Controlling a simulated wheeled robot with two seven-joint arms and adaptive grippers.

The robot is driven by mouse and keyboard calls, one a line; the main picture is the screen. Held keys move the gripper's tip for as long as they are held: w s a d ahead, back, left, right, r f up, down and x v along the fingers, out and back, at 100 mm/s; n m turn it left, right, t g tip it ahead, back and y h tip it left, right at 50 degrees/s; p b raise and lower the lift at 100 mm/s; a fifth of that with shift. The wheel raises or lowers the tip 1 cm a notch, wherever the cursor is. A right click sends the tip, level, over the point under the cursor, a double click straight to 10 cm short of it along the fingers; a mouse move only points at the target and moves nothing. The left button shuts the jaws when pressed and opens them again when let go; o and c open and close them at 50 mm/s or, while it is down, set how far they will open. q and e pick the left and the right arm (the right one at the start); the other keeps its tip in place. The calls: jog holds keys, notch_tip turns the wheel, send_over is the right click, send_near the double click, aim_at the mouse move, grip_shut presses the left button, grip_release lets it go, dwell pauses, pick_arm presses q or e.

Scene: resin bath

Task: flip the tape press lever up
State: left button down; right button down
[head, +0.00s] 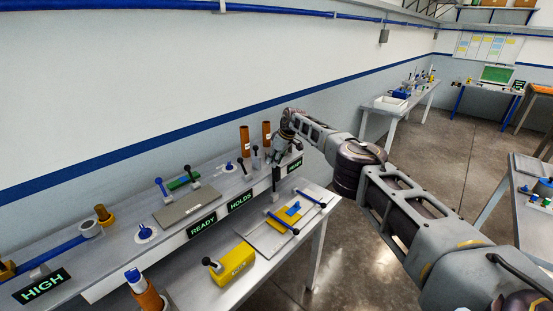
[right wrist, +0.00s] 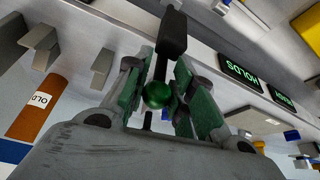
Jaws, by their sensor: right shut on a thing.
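My right gripper (head: 279,152) reaches the far right end of the long wall bench. The lever's dark rod shows above and below the ball. A black bar (right wrist: 172,35) lies just beyond the fingertips; it also shows as a dark upright bar (head: 276,178) below the gripper in the head view. The lever's base is mostly hidden by the gripper. I cannot read a tape press label. My left gripper is not in view.
Orange tubes (head: 245,141) stand behind the gripper, one labelled OLD in the wrist view (right wrist: 38,105). Lit signs, READY (head: 202,225) and HOLDS (head: 240,201), line the bench front. A lower table holds a yellow block (head: 234,264) and blue-handled bars.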

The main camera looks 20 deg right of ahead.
dwell(0.6)
jog(key=c, duration=1.5)
grip_release()
jog(key=shift+w+a, duration=0.1)
jog(key=shift+w, duration=0.15)
jog(key=shift+r, duration=0.1)
jog(key=shift+r, duration=0.3)
jog(key=shift+v, duration=5.55)
